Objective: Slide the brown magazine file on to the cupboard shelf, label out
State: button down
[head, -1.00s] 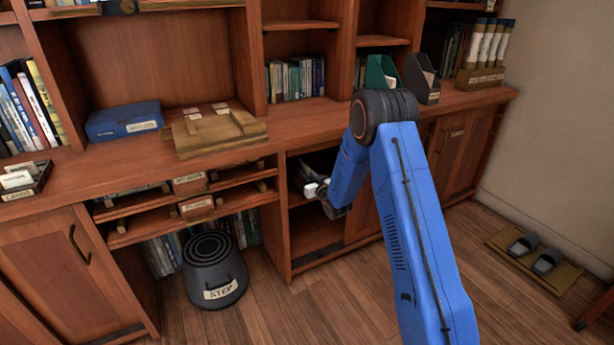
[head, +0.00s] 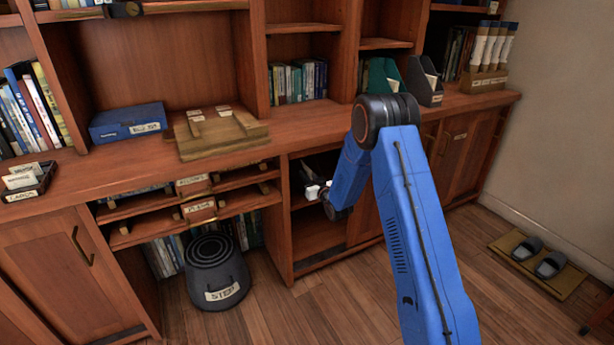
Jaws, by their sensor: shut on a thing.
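The open cupboard bay (head: 318,262) is below the counter, right of the drawers, with a shelf across it at about mid-height. My arm reaches into its upper opening. My gripper (head: 314,191) is at the mouth of this opening, above the shelf, mostly hidden behind my own blue forearm; a small pale part of it shows. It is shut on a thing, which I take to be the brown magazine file. The file cannot be made out clearly; only a dark shape shows in the shadow there. Its label and tilt cannot be told.
A black step stool (head: 216,272) stands on the floor left of the bay. A wooden board (head: 222,134) and a blue box (head: 128,122) lie on the counter. Green (head: 381,78) and dark (head: 424,82) files stand at the right. Slippers (head: 538,256) lie on a mat. The front floor is clear.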

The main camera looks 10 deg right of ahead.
jog(key=shift+f, duration=0.35)
dwell(0.7)
jog(key=c, duration=1.5)
grip_release()
jog(key=shift+c, duration=0.2)
jog(key=shift+f, duration=0.15)
jog(key=v, duration=1.7)
jog(key=s+d+r+m+g+h, duration=0.1)
jog(key=s+d+r+g+h, duration=0.2)
jog(key=s+r, duration=0.55)
jog(key=s+d+r+m+g+h, duration=0.1)
jog(key=s+d+r+g+h, duration=0.15)
jog(key=s+r, duration=0.55)
jog(key=s+r+g, duration=0.2)
jog(key=s+g, duration=0.1)
jog(key=s, duration=1.5)
jog(key=s+r+m+g, duration=0.1)
jog(key=s+r+g, duration=0.2)
jog(key=s, duration=1.5)
jog(key=shift+s+r+m+g, duration=0.2)
jog(key=shift+m+g, duration=0.1)
jog(key=shift+g, duration=0.15)
